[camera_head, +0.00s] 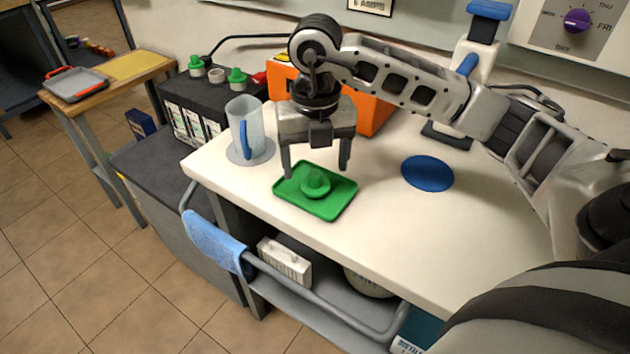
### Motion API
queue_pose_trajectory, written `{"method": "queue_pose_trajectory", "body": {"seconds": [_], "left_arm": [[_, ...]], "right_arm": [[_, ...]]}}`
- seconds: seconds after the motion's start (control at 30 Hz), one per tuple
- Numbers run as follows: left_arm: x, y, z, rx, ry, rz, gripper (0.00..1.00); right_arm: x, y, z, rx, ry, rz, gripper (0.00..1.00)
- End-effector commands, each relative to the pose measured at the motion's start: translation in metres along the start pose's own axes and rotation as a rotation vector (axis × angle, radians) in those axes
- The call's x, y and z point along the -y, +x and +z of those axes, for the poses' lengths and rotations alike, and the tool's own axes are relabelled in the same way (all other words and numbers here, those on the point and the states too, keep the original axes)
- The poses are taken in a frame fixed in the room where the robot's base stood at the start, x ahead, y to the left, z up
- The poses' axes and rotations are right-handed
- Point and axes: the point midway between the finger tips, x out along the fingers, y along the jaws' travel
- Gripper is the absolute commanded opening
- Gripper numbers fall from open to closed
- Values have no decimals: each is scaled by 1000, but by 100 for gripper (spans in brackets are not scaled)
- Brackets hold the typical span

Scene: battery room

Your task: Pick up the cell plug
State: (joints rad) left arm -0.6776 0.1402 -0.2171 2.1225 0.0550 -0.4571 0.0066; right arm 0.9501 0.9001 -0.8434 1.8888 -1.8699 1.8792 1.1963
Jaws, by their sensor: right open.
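The green cell plug (315,181) sits on a green tray (330,210) on the white bench. It has a round base and a raised knob. My right gripper (316,172) reaches in from the right and points down over the tray. Its two fingers are spread wide, one on each side of the plug in the picture, and nothing is held between them. I cannot tell how far the fingertips are above the tray. My left gripper is not in view.
A clear jug with a blue handle (243,127) stands left of the tray, near an orange box (372,105). A blue disc (427,173) lies to the right. A battery (190,120) with green plugs on top stands behind left.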

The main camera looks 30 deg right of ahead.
Motion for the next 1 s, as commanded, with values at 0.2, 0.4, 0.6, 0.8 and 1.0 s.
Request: {"method": "queue_pose_trajectory", "body": {"seconds": [0.2,0.4,0.6,0.8,1.0], "left_arm": [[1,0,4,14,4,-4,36],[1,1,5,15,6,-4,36],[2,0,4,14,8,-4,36],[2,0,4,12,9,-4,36],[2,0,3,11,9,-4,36]], "right_arm": [[-1,29,-1,-2,0,-1,75],[-1,33,0,0,0,0,75],[-1,33,0,0,0,0,44],[-1,32,0,0,0,0,26],[-1,32,0,0,0,0,26]]}}
